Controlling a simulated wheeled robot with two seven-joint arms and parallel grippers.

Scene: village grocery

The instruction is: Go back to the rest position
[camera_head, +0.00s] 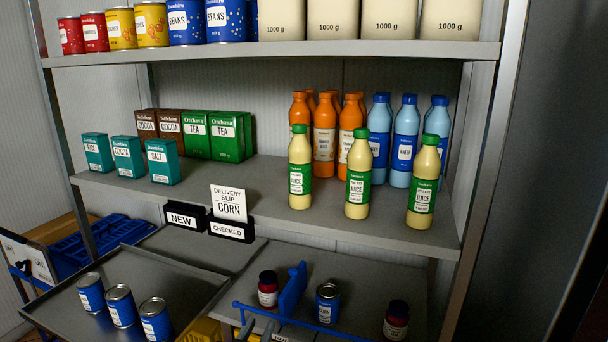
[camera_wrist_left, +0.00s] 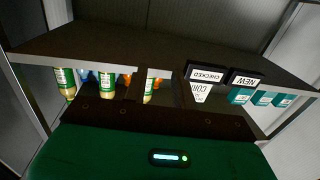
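In the left wrist view, which is upside down, the green housing of my left gripper with a small lit display fills the bottom. Two dark jaws of my left gripper (camera_wrist_left: 158,86) stand apart above it, and shelf and a bottle show through the gap, with nothing held. I cannot make out the left gripper clearly in the head view. My right gripper shows in neither view. The shelf unit (camera_head: 245,190) stands in front, with a "NEW" sign (camera_head: 182,219), a "CHECKED" sign (camera_head: 230,231) and a white corn delivery slip (camera_head: 229,204) at its front edge.
Three juice bottles (camera_head: 357,180) stand near the shelf front, with orange and blue bottles behind. Teal boxes (camera_head: 127,155) are left. Below, a grey tray (camera_head: 170,272) holds three blue cans (camera_head: 121,305). Jars and a can (camera_head: 328,302) stand by a blue divider (camera_head: 292,289). A blue crate (camera_head: 85,242) is at left.

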